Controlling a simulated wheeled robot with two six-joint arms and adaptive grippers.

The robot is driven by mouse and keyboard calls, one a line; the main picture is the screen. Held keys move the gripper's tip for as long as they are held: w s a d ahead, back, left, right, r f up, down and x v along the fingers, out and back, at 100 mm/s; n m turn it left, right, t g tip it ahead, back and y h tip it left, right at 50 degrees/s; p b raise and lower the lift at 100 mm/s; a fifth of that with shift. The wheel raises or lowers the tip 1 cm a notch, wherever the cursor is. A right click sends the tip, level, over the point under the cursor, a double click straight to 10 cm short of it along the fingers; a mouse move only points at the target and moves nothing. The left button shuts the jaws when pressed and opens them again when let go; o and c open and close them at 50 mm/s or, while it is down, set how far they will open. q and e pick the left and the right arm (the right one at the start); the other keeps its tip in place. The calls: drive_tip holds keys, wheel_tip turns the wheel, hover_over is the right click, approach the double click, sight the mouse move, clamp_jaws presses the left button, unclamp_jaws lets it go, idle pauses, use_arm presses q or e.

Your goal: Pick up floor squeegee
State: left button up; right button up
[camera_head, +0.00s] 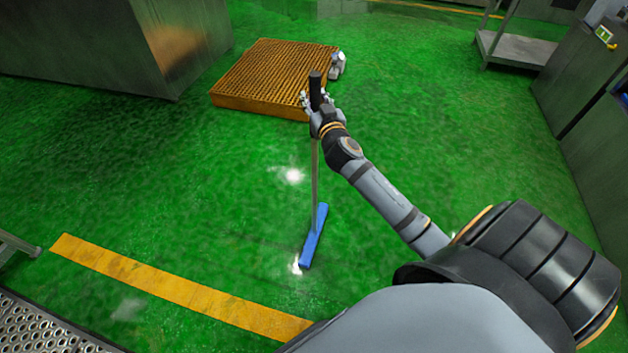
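The floor squeegee has a black grip (315,88), a thin grey pole (315,185) and a blue head (313,238). It is close to upright, with its head at the bottom over the green floor. I cannot tell whether the head touches the floor. My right gripper (318,101) is at the black grip, with fingers on both sides of it, and looks shut on it. The gripper's palm partly hides the lower grip and top of the pole. My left gripper is not in view.
An orange slatted platform (262,72) lies beyond the squeegee, with a small grey-white device (337,65) at its right edge. A large metal cabinet (110,45) stands at upper left, machines (590,80) at right. A yellow stripe (180,290) crosses the open green floor.

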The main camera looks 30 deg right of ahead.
clamp_jaws()
drive_tip(key=shift+r, duration=0.1)
